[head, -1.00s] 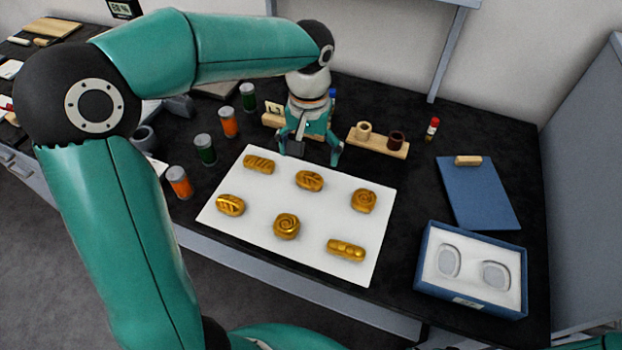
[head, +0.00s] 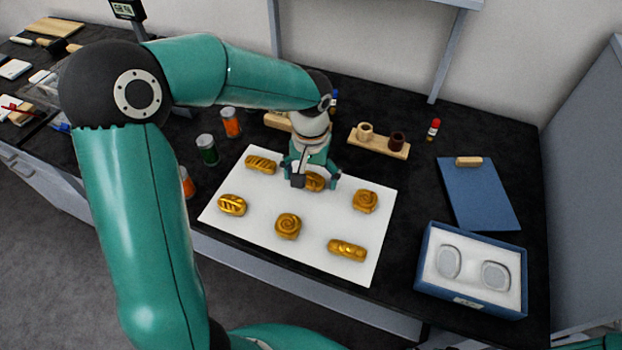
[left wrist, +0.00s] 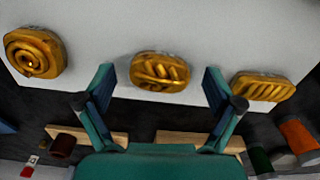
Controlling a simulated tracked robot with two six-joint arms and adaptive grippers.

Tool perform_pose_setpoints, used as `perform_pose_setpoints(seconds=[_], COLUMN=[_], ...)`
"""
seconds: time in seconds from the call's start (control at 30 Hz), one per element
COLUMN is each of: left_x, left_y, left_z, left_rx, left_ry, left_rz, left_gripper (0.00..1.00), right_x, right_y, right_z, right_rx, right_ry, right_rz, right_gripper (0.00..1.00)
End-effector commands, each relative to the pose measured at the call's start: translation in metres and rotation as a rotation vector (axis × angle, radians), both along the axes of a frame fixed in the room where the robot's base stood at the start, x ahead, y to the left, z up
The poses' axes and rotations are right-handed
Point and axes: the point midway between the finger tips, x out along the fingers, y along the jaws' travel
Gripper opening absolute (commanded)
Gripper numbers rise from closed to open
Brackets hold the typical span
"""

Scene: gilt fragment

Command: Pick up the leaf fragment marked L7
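Several golden fragments lie apart on a white sheet (head: 262,212). No mark L7 is readable on any of them. The back-middle fragment (head: 315,183) is oval with slanted ridges and partly hidden by my left gripper (head: 316,181). In the left wrist view this fragment (left wrist: 160,72) lies between and just beyond the open fingers, which do not appear to touch it. A similar ridged fragment (head: 261,165) lies back left, and another oval one (head: 232,205) front left. Spiral fragments (head: 288,226) (head: 365,201) and a beaded bar (head: 347,250) lie on the sheet. My right gripper is out of view.
A blue box (head: 470,269) with two pale padded recesses stands at the right. A blue board (head: 480,196) lies behind it. A wooden holder (head: 379,143) with small cups stands at the back. Orange and green jars (head: 207,150) stand left of the sheet.

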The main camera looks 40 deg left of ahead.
Motion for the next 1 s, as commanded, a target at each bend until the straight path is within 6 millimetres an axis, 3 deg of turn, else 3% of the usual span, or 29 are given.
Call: perform_pose_setpoints(seconds=[0.03, 0.3, 0.73, 1.0], left_x=[0.000, 0.000, 0.000, 0.001], left_y=[0.000, 0.000, 0.000, 0.000], left_z=[0.000, 0.001, 0.007, 0.041], left_rx=[0.000, 0.000, 0.000, 0.000], left_ry=[0.000, 0.000, -0.001, -0.006], left_rz=[0.000, 0.000, 0.001, 0.002], left_gripper=[0.82, 0.39, 0.39, 0.39], right_x=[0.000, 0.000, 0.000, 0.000], right_y=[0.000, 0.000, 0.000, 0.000], right_z=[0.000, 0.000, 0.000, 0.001], right_rx=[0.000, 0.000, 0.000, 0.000], right_ry=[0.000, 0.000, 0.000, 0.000], right_rz=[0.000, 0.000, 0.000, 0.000], right_gripper=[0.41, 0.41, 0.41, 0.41])
